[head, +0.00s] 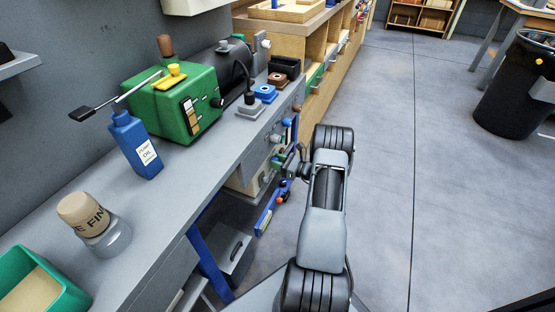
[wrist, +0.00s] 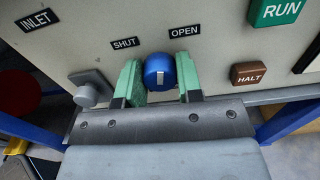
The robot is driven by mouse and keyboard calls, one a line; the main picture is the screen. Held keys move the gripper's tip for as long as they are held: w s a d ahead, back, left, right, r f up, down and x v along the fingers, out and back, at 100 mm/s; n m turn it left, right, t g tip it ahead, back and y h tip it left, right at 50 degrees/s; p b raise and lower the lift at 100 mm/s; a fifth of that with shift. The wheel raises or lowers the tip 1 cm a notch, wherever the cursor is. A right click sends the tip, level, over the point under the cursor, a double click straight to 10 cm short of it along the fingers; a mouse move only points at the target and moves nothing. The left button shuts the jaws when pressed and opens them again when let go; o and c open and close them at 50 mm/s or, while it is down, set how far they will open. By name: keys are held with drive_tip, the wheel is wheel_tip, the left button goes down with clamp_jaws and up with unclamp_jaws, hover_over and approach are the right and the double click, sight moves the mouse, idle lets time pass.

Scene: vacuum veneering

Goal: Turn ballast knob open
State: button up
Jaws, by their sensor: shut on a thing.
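The blue ballast knob (wrist: 160,72) sits on a pale panel (wrist: 215,65) in the wrist view, below and between the SHUT label (wrist: 125,43) and the OPEN label (wrist: 184,32). In the head view my gripper (head: 287,160) reaches the panel under the bench's front edge, and I cannot make out the knob there.
A green RUN button (wrist: 275,11) and a brown HALT button (wrist: 249,74) are right of the knob. A grey knob (wrist: 90,92) is close on the left, near the INLET label (wrist: 38,19). The bench (head: 185,185) holds a green machine (head: 175,105) and a blue oil bottle (head: 137,147). Open floor lies right.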

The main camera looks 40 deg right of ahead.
drive_tip(key=m+p, duration=0.2)
drive_tip(key=m, duration=0.4)
drive_tip(key=shift+m, duration=0.3)
idle(0.3)
drive_tip(key=o, duration=0.9)
drive_tip(key=p+v, duration=0.2)
drive_tip(key=v, duration=1.1)
drive_tip(key=shift+s+d, duration=0.25)
